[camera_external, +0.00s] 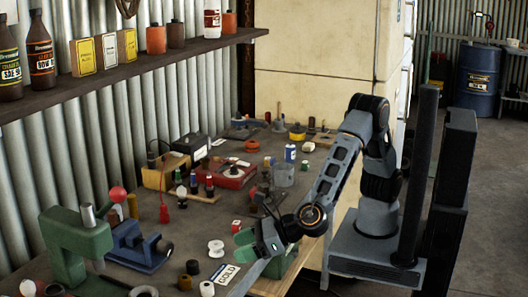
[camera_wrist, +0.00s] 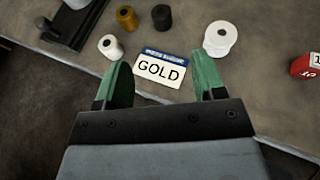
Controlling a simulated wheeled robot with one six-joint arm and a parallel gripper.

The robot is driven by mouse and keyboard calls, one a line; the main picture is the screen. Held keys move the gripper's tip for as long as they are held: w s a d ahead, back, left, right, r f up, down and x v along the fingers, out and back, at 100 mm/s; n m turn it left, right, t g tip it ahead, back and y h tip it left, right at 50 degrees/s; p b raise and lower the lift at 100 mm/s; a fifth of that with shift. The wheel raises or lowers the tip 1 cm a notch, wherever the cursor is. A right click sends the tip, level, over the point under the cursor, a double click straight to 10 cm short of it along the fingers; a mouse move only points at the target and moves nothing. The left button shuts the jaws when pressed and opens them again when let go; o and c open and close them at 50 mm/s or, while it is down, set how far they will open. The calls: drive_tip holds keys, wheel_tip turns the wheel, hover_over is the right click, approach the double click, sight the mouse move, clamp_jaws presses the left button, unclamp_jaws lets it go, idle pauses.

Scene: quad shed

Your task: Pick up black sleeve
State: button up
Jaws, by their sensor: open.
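The black sleeve (camera_wrist: 162,17) is a short dark cylinder standing on the bench at the top of the wrist view, beyond the GOLD card. In the external view it is the small dark cylinder (camera_external: 192,267) near the front of the bench. My gripper (camera_wrist: 162,65) is open and empty, its green fingers spread apart over the bench edge, short of the sleeve. In the external view my gripper (camera_external: 246,247) is to the right of the sleeve, apart from it.
A gold-brown sleeve (camera_wrist: 127,18) and a white sleeve (camera_wrist: 111,47) stand left of the black sleeve. A white spool (camera_wrist: 220,38) stands to its right. The GOLD card (camera_wrist: 161,69) lies between my fingers and the sleeve. A blue vise (camera_external: 138,248) and green press (camera_external: 65,248) stand farther left.

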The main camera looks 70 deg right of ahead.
approach(194, 263)
drive_tip(key=x, duration=0.4)
drive_tip(key=shift+f+p, duration=0.2)
drive_tip(key=shift+p, duration=0.1)
drive_tip(key=shift+p+x, duration=0.65)
drive_tip(key=shift+x, duration=2.15)
drive_tip(key=shift+r, duration=0.15)
drive_tip(key=c, duration=1)
